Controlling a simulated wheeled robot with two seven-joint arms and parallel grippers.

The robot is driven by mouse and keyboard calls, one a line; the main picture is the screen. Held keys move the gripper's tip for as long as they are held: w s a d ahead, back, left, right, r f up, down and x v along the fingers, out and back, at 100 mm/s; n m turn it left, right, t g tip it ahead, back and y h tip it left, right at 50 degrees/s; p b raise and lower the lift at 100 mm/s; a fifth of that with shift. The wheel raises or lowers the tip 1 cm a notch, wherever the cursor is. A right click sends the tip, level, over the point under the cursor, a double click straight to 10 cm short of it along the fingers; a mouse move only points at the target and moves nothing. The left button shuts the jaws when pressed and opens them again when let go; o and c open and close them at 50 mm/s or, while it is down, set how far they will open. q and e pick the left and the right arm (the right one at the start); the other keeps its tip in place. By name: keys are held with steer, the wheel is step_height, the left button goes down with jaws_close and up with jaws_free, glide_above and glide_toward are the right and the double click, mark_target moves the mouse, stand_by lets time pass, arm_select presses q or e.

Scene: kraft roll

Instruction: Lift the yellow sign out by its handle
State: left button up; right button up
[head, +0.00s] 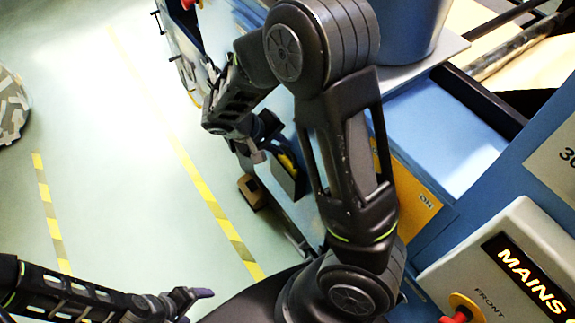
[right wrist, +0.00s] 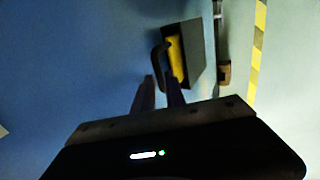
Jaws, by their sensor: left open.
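The yellow sign (right wrist: 178,58) sits in a dark holder (right wrist: 196,52) on the side of the blue machine, with a dark curved handle (right wrist: 156,60) standing out from it. In the head view only a sliver of yellow (head: 288,160) shows in the holder (head: 287,180), partly behind my right arm. My left gripper (head: 200,296) is open and empty, low at the left, far from the sign.
A small brown box (head: 252,191) is beside the holder. A blue cabinet with an orange panel (head: 415,203) and a grey mains box (head: 510,265) stand at the right. The pale floor with yellow striped tape (head: 205,195) is clear at the left.

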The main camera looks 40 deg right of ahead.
steer(key=shift+d+f, duration=0.25)
steer(key=shift+f, duration=0.1)
stand_by(0.3)
jaws_close()
stand_by(1.3)
